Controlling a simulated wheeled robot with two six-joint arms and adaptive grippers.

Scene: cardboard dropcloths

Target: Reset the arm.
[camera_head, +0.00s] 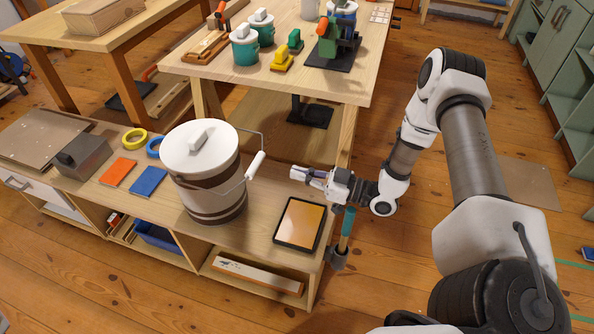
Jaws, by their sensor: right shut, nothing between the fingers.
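My right arm (470,150) comes in from the lower right and bends down toward the low bench. My right gripper (303,176) is shut and empty. It points left above the bench's right part, to the right of the lidded bucket (207,200) and apart from it. In this view it appears just above the tablet-like tray (299,224) with an orange face. My left gripper is not in view.
The low wooden bench (262,219) also holds a grey box (83,157), orange and blue pads and tape rolls. A taller table (330,85) behind carries paint pots and tools. Green shelves (565,80) stand at the right. Wooden floor (400,270) lies open between.

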